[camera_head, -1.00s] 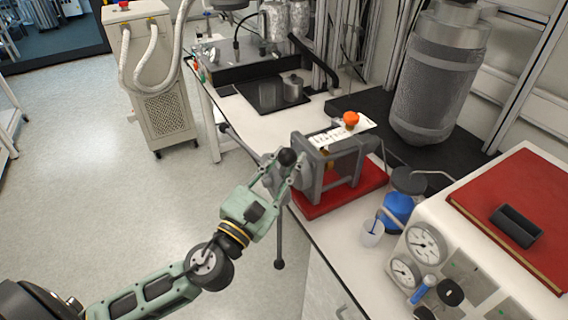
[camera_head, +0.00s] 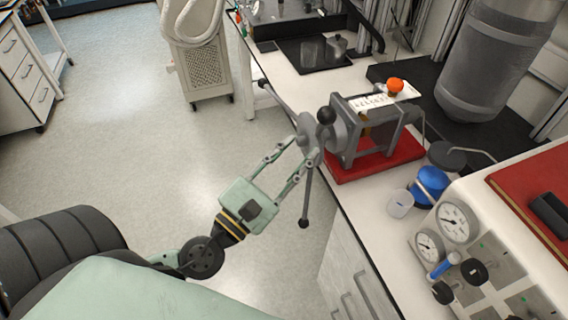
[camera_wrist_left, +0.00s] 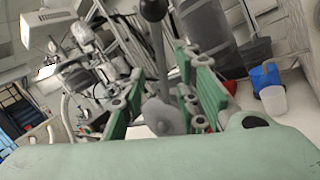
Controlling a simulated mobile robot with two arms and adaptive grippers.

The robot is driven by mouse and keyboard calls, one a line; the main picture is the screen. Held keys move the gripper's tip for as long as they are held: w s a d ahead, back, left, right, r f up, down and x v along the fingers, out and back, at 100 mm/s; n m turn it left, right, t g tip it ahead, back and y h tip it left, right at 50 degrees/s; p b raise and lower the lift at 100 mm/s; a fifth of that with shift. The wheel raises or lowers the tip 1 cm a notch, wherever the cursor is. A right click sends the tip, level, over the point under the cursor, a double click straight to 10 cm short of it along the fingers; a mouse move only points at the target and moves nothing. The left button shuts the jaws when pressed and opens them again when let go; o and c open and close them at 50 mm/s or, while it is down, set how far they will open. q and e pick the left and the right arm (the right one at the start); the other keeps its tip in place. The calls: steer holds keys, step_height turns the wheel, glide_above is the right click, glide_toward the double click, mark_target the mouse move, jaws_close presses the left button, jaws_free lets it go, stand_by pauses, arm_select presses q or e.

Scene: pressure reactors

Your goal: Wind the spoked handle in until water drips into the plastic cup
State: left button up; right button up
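The spoked handle (camera_head: 308,180) is on the near end of a grey press-like device (camera_head: 365,130). One black knob points up, one spoke hangs down and one points up-left. My left gripper (camera_head: 303,152) has its fingers apart and pointing at the handle's hub. In the left wrist view the hub and a spoke with a black knob (camera_wrist_left: 153,9) show between the fingers; I cannot tell whether they touch. The whitish plastic cup (camera_head: 400,204) stands on the bench right of the device, also in the left wrist view (camera_wrist_left: 273,100). No water is discernible. My right gripper is not in view.
The device stands on a red base (camera_head: 375,160). A blue-bodied vessel (camera_head: 430,185) is beside the cup. A gauge panel (camera_head: 470,240) is at the right. A white cabinet (camera_head: 203,65) stands at the back.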

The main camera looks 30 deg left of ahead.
arm_select(q)
steer(key=shift+v, duration=1.45)
steer(key=shift+o, duration=0.3)
